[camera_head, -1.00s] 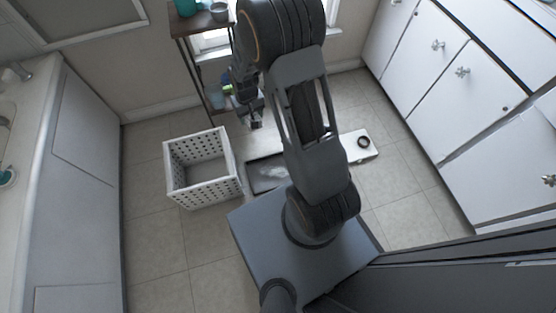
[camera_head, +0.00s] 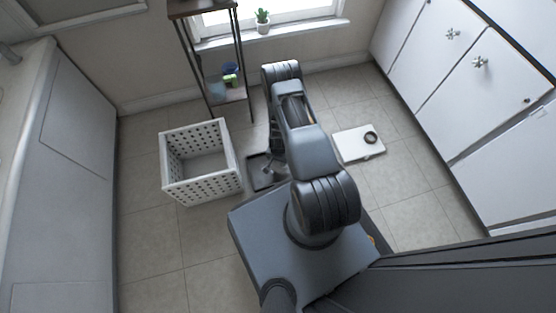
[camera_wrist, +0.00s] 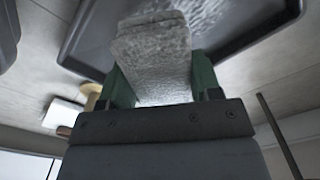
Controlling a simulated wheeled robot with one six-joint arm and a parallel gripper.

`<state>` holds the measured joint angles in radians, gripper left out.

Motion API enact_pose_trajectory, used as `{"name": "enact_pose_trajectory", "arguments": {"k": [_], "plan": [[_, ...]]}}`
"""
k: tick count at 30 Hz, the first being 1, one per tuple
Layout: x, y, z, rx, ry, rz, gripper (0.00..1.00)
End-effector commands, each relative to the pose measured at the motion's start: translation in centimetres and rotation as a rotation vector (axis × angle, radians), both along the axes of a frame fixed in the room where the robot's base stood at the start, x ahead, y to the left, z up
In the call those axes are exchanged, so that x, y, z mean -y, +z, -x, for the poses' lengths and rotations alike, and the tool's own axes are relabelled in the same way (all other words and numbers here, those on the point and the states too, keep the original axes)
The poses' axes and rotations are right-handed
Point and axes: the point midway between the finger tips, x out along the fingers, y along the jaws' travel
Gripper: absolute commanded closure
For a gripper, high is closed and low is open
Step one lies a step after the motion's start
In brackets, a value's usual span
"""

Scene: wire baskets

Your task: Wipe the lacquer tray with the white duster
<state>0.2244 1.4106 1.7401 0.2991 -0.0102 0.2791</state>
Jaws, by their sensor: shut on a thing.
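The dark lacquer tray (camera_head: 254,178) lies on the floor in the head view, partly hidden behind my arm. In the wrist view the tray (camera_wrist: 95,32) fills the top, with a raised rim and a pale, mottled patch (camera_wrist: 218,12) on its surface. My gripper (camera_wrist: 160,82) has its green fingers shut on the white duster (camera_wrist: 153,48), a pale, textured block. The duster reaches out over the tray. I cannot tell whether it touches the surface. In the head view my gripper is mostly hidden by the arm.
A white perforated basket (camera_head: 203,185) stands left of the tray. A white flat box (camera_head: 357,147) with a black ring (camera_head: 371,137) lies to the right. A dark shelf (camera_head: 212,100) stands behind. White cabinets line the right, and a counter the left.

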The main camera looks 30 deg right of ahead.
Motion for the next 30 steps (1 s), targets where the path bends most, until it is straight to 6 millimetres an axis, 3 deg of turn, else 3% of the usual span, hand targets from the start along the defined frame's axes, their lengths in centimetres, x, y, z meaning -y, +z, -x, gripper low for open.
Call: {"name": "enact_pose_trajectory", "arguments": {"k": [23,30], "plan": [[-0.1,-0.5,0.0,0.002,0.002,-0.001,0.61],[-0.2,-2.9,0.0,0.000,0.000,-0.001,0.61]]}}
